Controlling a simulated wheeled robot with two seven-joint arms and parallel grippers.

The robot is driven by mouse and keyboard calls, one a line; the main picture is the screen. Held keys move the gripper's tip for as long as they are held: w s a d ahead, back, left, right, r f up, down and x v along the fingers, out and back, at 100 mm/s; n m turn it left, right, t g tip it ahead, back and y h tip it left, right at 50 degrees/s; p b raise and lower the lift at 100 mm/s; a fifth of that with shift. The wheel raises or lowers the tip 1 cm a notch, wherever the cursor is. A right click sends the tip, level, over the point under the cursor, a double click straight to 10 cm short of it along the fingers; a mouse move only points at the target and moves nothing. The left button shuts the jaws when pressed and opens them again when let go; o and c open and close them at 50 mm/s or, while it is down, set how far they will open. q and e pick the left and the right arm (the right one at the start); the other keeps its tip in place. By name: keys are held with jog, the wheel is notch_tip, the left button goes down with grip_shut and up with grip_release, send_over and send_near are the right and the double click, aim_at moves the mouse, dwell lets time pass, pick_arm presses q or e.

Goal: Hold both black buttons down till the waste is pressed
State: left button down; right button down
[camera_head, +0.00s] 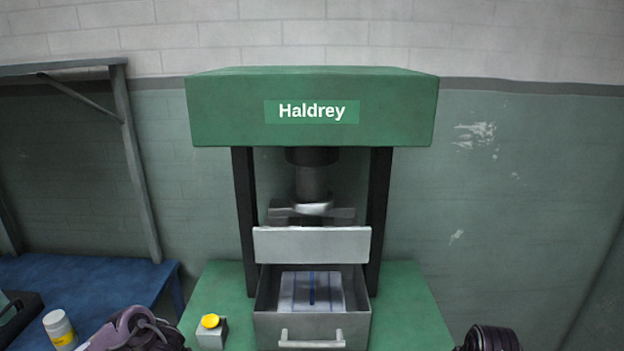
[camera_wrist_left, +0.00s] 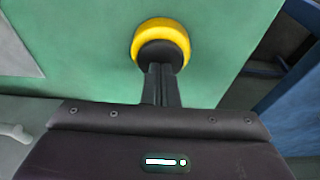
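The green press (camera_head: 225,108), labelled Haldrey, stands at centre. Its ram (camera_head: 311,185) is above the pale bundle with blue marks (camera_head: 296,291), probably the waste, which lies in an open-topped grey drawer (camera_head: 312,323). In the left wrist view a black button (camera_wrist_left: 159,53) sits in a yellow collar (camera_wrist_left: 179,35) on a green surface. My left gripper (camera_wrist_left: 160,72) is shut, its fingertips overlapping the black button; I cannot tell if they press it. The other black button and my right gripper's fingers are hidden; only a dark part of my right arm shows.
A yellow-topped button (camera_head: 210,321) on a small grey box stands left of the drawer. A blue table (camera_head: 85,280) at left carries a white and yellow bottle (camera_head: 59,328). The green base is clear right of the drawer.

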pick_arm(q)
jog(key=shift+w+v, duration=0.25)
jog(key=shift+v, duration=0.7)
jog(key=shift+w+v, duration=0.2)
jog(key=shift+v, duration=0.75)
jog(key=shift+w+v, duration=0.25)
jog(key=shift+v, duration=0.65)
jog(key=shift+r, duration=0.2)
pick_arm(e)
jog(key=shift+s+f, duration=0.1)
jog(key=shift+s, duration=0.2)
pick_arm(q)
jog(key=s+r, duration=0.3)
jog(key=s, duration=0.4)
jog(key=shift+w, duration=0.1)
jog(key=w+f, duration=0.1)
jog(key=w, duration=0.1)
jog(key=w+f, duration=0.1)
jog(key=w, duration=0.1)
jog(key=w+f, duration=0.1)
jog(key=w, duration=0.1)
jog(key=shift+w+f, duration=0.35)
jog(key=shift+w, duration=0.05)
jog(key=shift+f, duration=0.65)
pick_arm(e)
jog(key=shift+a, duration=0.1)
